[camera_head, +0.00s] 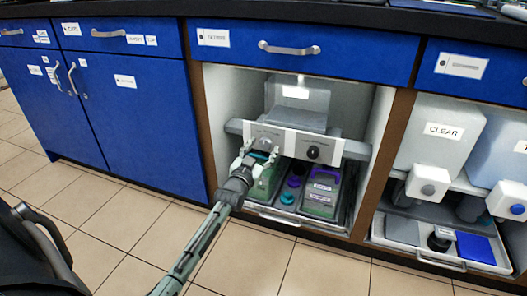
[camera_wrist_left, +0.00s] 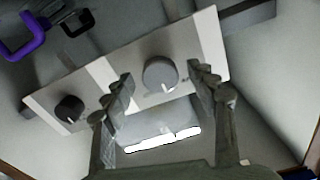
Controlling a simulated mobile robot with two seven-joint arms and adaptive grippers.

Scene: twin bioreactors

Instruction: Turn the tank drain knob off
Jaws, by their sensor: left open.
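A light panel (camera_head: 290,141) with two knobs spans the open cabinet bay in the head view. Its black knob (camera_head: 313,152) is on the right; it also shows at the left in the wrist view (camera_wrist_left: 70,108). A grey knob (camera_wrist_left: 160,75) with a pale pointer mark sits between my left fingers in the wrist view. My left gripper (camera_head: 262,152) is at the panel's left part and mostly hides that grey knob in the head view. The gripper (camera_wrist_left: 161,79) is open, with a finger on each side of the grey knob and visible gaps. The panel's lettering is unreadable. My right gripper is out of view.
Below the panel, a tray (camera_head: 300,226) holds dark containers with purple and teal parts. A white-grey tank (camera_head: 298,97) stands behind the panel. The neighbouring bay at right has a tank labelled CLEAR (camera_head: 444,131). Blue cabinets (camera_head: 140,115) stand left; the tiled floor is clear.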

